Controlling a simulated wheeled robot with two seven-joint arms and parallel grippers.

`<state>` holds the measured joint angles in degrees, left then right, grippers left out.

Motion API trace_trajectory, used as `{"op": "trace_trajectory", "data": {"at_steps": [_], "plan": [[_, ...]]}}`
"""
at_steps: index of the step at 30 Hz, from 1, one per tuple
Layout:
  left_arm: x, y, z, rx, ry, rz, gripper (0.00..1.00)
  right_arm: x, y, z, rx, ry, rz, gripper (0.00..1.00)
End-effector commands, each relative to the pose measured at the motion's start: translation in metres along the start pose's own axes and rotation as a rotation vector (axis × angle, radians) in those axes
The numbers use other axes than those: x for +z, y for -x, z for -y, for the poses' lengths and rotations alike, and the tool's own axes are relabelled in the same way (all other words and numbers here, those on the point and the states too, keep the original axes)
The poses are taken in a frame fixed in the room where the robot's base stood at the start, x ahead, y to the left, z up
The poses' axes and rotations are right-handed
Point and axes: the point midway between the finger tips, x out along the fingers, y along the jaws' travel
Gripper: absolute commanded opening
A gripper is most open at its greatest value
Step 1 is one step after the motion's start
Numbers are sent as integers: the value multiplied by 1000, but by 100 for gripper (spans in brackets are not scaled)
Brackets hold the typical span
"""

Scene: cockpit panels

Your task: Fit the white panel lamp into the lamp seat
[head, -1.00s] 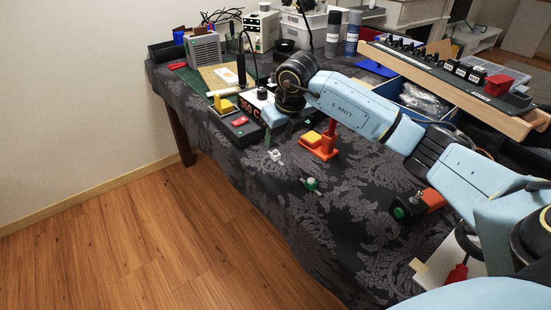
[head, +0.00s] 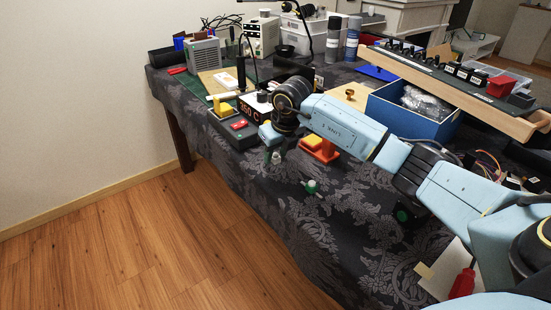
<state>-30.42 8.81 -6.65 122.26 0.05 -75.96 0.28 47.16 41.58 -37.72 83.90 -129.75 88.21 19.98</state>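The white panel lamp (head: 276,157) is a small pale piece on the dark patterned tablecloth, near the table's front edge. My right gripper (head: 270,150) points down right at it, and the fingers partly cover the lamp. I cannot tell whether the fingers are around it or touching it, or whether they are open. A similar green lamp (head: 311,186) lies to the right and nearer. I cannot pick out the lamp seat for sure. A dark box with a green round top (head: 403,214) shows partly beneath my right arm. My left gripper is not in view.
A dark box with a red button (head: 239,124) and a "350 C" display (head: 254,111) stand left of the gripper. An orange block (head: 320,149) stands just right. A blue bin (head: 410,117) is behind my arm. The cloth near the front edge is largely clear.

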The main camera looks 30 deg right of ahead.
Motion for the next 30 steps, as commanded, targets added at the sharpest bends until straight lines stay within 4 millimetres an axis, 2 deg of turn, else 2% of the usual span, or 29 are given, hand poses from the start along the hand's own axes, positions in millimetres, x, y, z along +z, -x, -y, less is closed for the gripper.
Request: {"op": "trace_trajectory", "data": {"at_steps": [1, 8, 20, 23, 30], "plan": [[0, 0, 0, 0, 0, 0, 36, 0, 0, 0, 0, 0, 0, 31], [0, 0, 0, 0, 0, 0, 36, 0, 0, 0, 0, 0, 0, 1], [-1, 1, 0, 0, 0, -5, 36, 2, 7, 0, 0, 0, 0, 0], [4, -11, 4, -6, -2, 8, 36, 6, 18, 0, 0, 0, 1, 0], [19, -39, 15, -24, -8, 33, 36, 19, 61, 0, -1, 1, 3, 0]]}}
